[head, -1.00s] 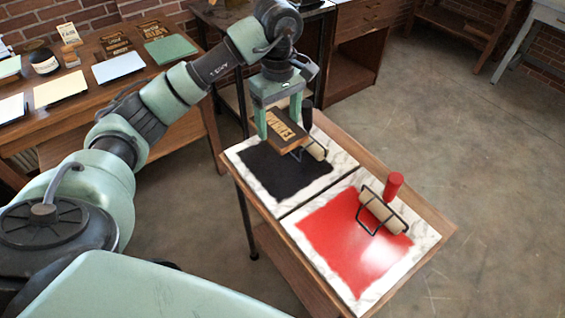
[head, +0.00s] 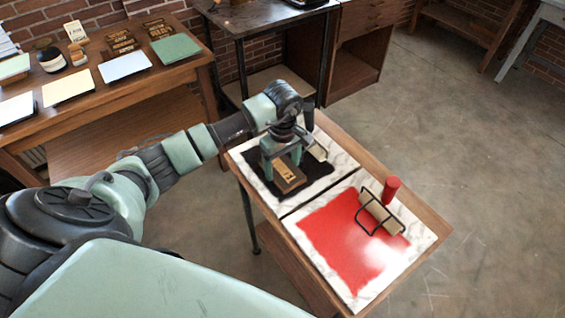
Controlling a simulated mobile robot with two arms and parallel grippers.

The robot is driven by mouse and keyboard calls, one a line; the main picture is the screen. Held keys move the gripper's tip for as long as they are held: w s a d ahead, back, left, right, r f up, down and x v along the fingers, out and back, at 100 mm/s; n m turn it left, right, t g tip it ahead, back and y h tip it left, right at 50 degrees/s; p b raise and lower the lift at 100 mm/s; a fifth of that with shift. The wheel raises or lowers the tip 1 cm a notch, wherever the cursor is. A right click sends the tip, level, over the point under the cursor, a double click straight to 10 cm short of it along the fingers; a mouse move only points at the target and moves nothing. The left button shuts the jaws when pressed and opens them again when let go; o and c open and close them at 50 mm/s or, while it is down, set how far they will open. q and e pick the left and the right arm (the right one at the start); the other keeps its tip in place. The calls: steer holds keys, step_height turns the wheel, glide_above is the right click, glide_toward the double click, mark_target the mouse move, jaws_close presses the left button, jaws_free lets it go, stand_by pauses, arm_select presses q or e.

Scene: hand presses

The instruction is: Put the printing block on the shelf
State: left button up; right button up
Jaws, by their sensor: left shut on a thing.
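My left gripper (head: 281,170) is shut on the printing block (head: 289,179), a small brown wooden block with pale lettering on its face. The block is over the black ink patch (head: 262,184) on the marble slab. I cannot tell whether it touches the ink. The gripper and arm hide part of the patch. My right gripper is not in view.
A red ink patch (head: 340,245) with a red-handled roller (head: 380,212) lies on the near slab. Another roller (head: 317,151) rests beside the black ink. A wooden table (head: 92,92) with papers, a jar and several blocks stands at the left. Floor at right is clear.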

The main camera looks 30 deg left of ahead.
arm_select(q)
steer(key=shift+f, duration=0.1)
steer(key=o, duration=1.5)
steer(key=shift+c, duration=0.2)
